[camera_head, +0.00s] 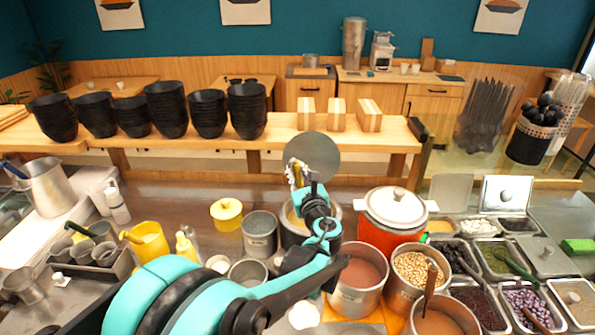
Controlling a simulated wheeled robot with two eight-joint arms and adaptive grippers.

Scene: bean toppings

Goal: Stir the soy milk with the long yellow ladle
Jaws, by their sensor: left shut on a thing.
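My left arm comes in from the lower left and reaches over the middle of the counter. Its gripper (299,177) is shut on a yellow handle, apparently the long yellow ladle (292,172), above a metal pot (335,229). Pale soy milk (292,217) shows at the pot's left side; my arm covers much of the rest. The ladle's lower end is hidden, so I cannot tell how deep it reaches. My right gripper is not in view.
A round grey disc (318,150) stands behind my gripper. An orange pot with a white lid (394,208) is at the right, near pots of brown liquid (360,272) and beans (415,266).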

